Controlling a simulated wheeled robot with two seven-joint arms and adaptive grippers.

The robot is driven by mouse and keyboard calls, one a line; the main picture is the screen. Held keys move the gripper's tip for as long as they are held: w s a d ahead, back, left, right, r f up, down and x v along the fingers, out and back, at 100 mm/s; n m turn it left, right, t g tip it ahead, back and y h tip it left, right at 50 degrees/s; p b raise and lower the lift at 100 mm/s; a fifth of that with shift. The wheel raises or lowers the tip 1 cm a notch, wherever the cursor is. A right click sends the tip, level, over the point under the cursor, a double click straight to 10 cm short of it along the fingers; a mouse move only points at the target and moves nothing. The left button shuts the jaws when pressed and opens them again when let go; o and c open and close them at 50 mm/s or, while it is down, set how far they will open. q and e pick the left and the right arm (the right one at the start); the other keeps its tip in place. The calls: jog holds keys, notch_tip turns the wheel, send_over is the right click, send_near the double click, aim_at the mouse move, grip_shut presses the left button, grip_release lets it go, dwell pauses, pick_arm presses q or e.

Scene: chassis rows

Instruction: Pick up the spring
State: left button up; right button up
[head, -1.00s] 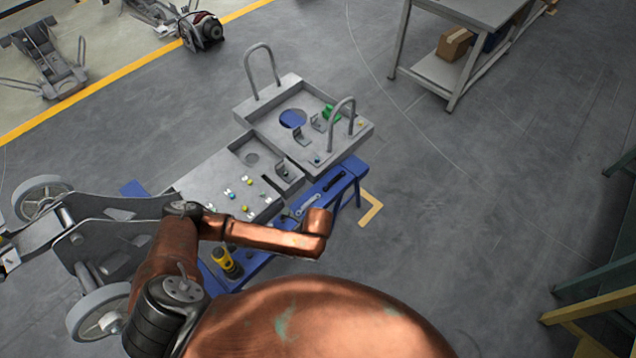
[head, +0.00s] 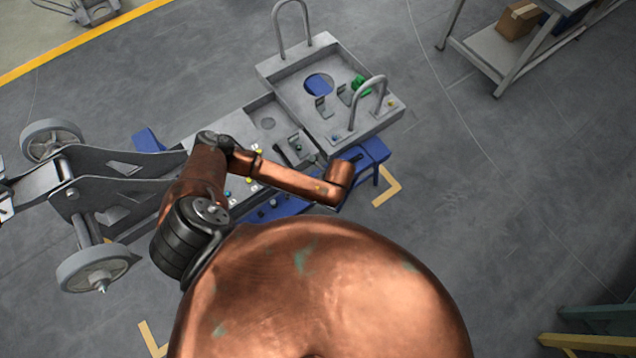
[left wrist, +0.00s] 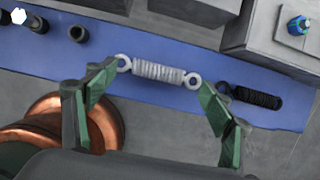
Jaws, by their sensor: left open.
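The spring (left wrist: 158,71), light grey and coiled with a ring at each end, lies on the blue bench (left wrist: 60,52) in the left wrist view. My left gripper (left wrist: 160,80) is open, with one green-padded finger near each end ring of the spring. I cannot tell whether the fingers touch it. In the head view my copper arm covers part of the blue bench (head: 372,150), and I cannot make out the spring or the left gripper there. My right gripper is not in view.
A dark ribbed part (left wrist: 257,97) lies to the right of the spring. Black sockets (left wrist: 78,34) lie to its left. The grey chassis (head: 330,100) with upright handles stands behind the bench. A grey shelf table (head: 490,65) stands at the upper right. Open floor lies between.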

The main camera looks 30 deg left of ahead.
pick_arm(q)
jog(key=shift+x, duration=1.2)
jog(key=c, duration=1.3)
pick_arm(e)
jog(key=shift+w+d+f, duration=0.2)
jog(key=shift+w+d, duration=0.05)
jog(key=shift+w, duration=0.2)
